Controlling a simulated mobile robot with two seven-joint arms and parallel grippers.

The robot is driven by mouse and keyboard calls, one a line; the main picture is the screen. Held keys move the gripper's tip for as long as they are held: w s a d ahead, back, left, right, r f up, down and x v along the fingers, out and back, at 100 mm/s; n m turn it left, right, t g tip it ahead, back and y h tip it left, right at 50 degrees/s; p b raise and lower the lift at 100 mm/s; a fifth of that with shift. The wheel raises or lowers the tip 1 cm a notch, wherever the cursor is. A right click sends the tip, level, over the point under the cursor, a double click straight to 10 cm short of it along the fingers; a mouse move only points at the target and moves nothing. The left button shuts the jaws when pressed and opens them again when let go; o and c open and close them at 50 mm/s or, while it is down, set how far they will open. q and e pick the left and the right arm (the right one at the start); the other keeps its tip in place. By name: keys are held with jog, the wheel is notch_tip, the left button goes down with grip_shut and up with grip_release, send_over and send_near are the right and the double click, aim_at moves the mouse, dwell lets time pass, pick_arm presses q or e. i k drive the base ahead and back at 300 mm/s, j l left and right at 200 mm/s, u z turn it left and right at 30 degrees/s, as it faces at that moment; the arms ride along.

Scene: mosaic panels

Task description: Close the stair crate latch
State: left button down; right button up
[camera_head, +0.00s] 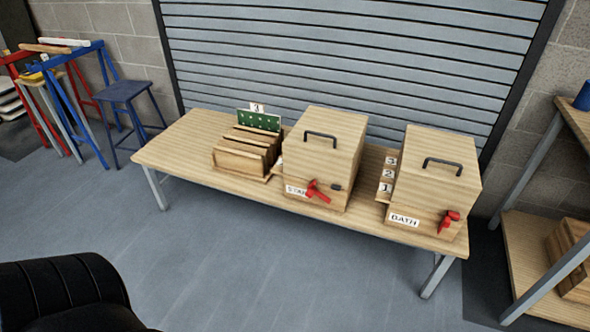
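The stair crate (322,160) is a wooden box with a black top handle (321,136), standing at the middle of the wooden table. Its label (297,190) is partly hidden by the red latch (317,191) low on its front face. The red latch lies tilted, and a small dark catch (336,187) sits just right of it, seemingly apart from it. Neither of my grippers shows in the head view.
The wooden table (229,189) also holds the bath crate (433,180) with its own red latch (448,221) at right, and a slotted wooden rack (248,152) with a green panel (259,120). A blue stool (122,92) and trestles stand left; shelving (538,247) stands right. The front floor is clear.

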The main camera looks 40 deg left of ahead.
aim_at(311, 191)
jog(key=u, duration=1.05)
jog(key=i+l+z, duration=0.1)
jog(key=i, duration=0.35)
jog(key=i+l+z, duration=0.1)
jog(key=i+l, duration=0.15)
jog(key=i, duration=0.2)
